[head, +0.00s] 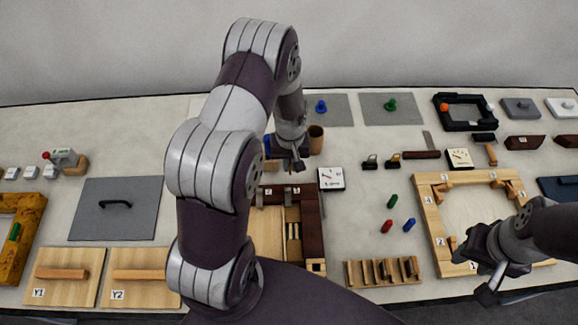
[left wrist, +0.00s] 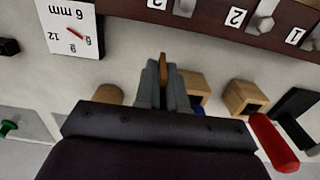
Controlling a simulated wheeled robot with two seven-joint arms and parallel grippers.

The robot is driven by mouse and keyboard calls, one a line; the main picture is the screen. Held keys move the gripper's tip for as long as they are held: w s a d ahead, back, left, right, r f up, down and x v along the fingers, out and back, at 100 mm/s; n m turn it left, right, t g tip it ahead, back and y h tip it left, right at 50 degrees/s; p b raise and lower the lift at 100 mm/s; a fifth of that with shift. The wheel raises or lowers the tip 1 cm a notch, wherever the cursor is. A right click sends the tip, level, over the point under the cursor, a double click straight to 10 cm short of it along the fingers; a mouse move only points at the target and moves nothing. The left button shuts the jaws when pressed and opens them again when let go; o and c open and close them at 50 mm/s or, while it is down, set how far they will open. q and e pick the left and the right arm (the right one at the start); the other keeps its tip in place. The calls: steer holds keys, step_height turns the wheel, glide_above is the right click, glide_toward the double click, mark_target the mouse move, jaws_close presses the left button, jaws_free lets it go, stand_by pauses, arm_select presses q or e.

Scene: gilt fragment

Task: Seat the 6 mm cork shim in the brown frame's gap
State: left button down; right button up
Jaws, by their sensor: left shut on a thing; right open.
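My left gripper (head: 291,164) is shut on a thin tan-brown piece, which looks like the cork shim (left wrist: 164,65). It shows edge-on between the fingertips in the left wrist view. The gripper is past the far edge of the brown frame (head: 309,212) in the head view. The frame's dark wood edge (left wrist: 205,12), with numbered labels, crosses the top of the left wrist view. My left arm hides part of the frame, and I cannot make out its gap clearly. My right gripper (head: 484,276) is open at the right, by the pale wood frame (head: 428,205).
A dial gauge (head: 331,178) stands right of the brown frame; its face reads 6 mm in the left wrist view (left wrist: 68,28). Small wooden boxes (left wrist: 246,96) and a red handle (left wrist: 273,143) are near the left gripper. A slotted wooden rack (head: 383,271) and coloured pegs (head: 392,201) are to the right.

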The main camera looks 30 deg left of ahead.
mark_target(289, 178)
arm_select(q)
steer(key=shift+s+a+f, duration=0.15)
steer(key=shift+a+f, duration=0.05)
steer(key=shift+f, duration=0.1)
steer(key=f, duration=0.1)
steer(key=f+p, duration=0.1)
steer(key=shift+s+d+f, duration=0.15)
steer(key=shift+s+f, duration=0.1)
steer(key=shift+f, duration=0.1)
steer(key=shift+w+f, duration=0.1)
steer(key=shift+f, duration=0.25)
steer(key=shift+w+f, duration=0.1)
steer(key=shift+w, duration=0.1)
steer(key=shift+s+f, duration=0.15)
steer(key=shift+f, duration=0.05)
steer(key=c, duration=1.2)
jaws_free()
steer(key=shift+r, duration=0.15)
arm_select(e)
steer(key=shift+s+d+r, duration=0.15)
steer(key=shift+s+r, duration=0.1)
steer(key=shift+r, duration=0.3)
